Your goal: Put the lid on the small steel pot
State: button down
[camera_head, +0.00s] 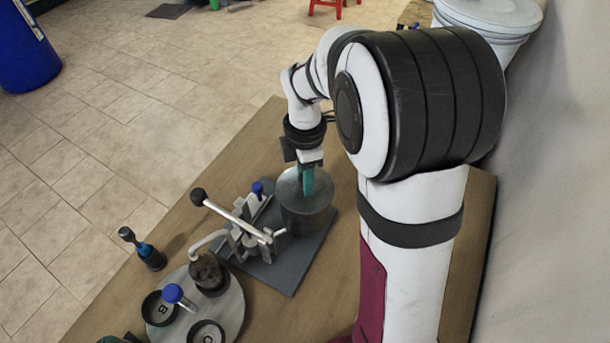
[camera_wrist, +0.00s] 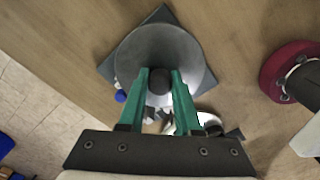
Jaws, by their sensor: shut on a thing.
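The small steel pot (camera_head: 307,222) stands upright on a dark grey board, right of a clamp-like device. The round grey lid (camera_head: 289,187) is over its mouth, roughly level and at about rim height; I cannot tell whether it is fully seated. In the wrist view the lid (camera_wrist: 160,45) fills the middle and hides the pot. My gripper (camera_head: 308,182) points down from above with teal fingers. In the wrist view the gripper (camera_wrist: 160,78) is shut on the lid's dark knob (camera_wrist: 160,83), one finger on each side.
The metal lever device (camera_head: 240,225) stands close left of the pot on the dark board (camera_head: 285,278). A round tray (camera_head: 235,305) with black cups is at lower left. A blue-and-black tool (camera_head: 148,254) stands near the table edge. Bare wood (camera_head: 335,275) lies front right.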

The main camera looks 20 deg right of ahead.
jog(key=shift+c, duration=0.2)
grip_release()
dwell(0.3)
jog(key=shift+r, duration=3.05)
